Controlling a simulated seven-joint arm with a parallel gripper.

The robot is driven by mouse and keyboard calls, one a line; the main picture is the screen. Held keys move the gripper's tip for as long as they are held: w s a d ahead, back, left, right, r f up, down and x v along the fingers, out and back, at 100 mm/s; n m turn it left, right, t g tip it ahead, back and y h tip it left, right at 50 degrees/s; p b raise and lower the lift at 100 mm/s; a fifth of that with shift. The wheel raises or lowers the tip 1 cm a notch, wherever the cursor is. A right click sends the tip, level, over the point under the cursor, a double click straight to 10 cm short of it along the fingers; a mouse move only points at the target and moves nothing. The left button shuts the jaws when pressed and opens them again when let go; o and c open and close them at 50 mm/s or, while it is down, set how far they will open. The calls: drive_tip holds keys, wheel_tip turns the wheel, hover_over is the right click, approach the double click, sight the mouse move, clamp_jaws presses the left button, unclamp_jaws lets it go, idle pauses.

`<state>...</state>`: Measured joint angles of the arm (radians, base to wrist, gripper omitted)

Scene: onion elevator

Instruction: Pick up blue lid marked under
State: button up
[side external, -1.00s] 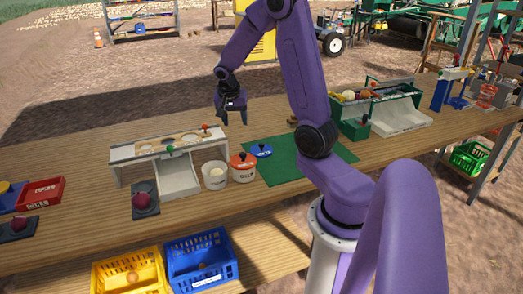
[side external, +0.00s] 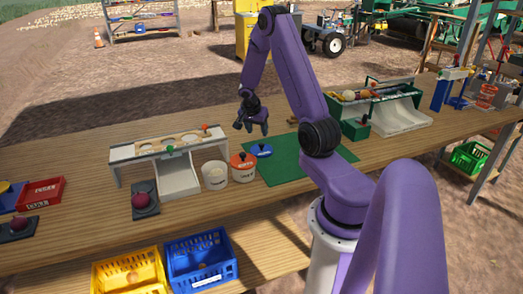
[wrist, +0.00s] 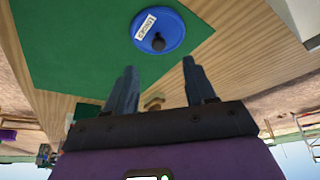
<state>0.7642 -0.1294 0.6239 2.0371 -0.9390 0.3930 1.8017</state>
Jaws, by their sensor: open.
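The blue lid (side external: 262,150) is a round disc with a dark knob and a white label. It lies at the left edge of the green mat (side external: 285,170). In the wrist view the blue lid (wrist: 158,31) shows whole near the top, with its label beside the knob. My gripper (side external: 252,128) is above and just behind the lid, apart from it. In the wrist view my gripper (wrist: 163,85) has its two fingers spread, with nothing between them.
A white stand with holes (side external: 168,147) is further left. A green box (side external: 356,130) and a sorting rack (side external: 400,118) stand to the right. The mat's middle is clear.

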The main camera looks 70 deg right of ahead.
sight(261, 144)
drive_tip(key=shift+x, duration=4.45)
drive_tip(key=shift+s, duration=0.1)
clamp_jaws()
